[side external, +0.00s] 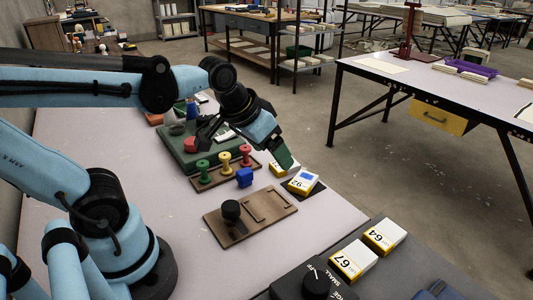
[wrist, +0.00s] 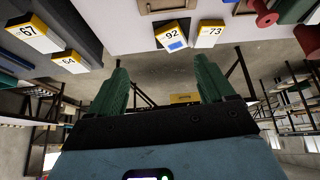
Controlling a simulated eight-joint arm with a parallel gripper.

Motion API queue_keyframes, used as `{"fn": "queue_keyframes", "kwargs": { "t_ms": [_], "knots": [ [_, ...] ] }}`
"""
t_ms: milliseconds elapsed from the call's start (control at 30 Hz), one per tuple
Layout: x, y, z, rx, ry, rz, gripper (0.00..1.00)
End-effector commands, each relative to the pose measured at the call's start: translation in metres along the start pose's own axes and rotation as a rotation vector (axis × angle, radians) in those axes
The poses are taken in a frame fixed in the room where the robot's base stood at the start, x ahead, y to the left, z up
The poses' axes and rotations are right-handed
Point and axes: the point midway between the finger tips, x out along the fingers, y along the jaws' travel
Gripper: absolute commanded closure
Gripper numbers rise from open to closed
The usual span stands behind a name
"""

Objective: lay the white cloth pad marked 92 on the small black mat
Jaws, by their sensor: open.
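The white pad marked 92 (side external: 303,182), with a yellow edge and a blue patch, sits at the far right edge of the table. The small black mat (side external: 319,189) shows around and beneath it; whether the pad lies fully within the mat is hard to tell. The pad also shows in the wrist view (wrist: 172,34), beyond my fingertips. My gripper (side external: 288,163) is open, its green fingers just above and behind the pad. In the wrist view, my gripper (wrist: 161,72) has nothing between its fingers.
A similar box-like pad marked 73 (wrist: 210,33) stands close beside 92. Pads marked 67 (side external: 352,260) and 64 (side external: 384,236) rest on a dark surface at the front right.

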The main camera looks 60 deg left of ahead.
Motion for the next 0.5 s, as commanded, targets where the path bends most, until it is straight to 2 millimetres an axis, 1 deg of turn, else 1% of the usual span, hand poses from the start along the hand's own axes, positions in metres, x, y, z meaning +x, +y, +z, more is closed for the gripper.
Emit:
{"fn": "queue_keyframes", "kwargs": {
  "t_ms": [33,200,300,500],
  "knots": [
    [0.0,0.001,0.009,0.016,0.026,0.003,0.18],
    [0.002,0.002,0.024,0.054,0.089,0.009,0.18],
    [0.003,0.002,0.027,0.064,0.102,0.01,0.18],
    [0.003,0.002,0.027,0.065,0.105,0.01,0.18]
  ]
}}
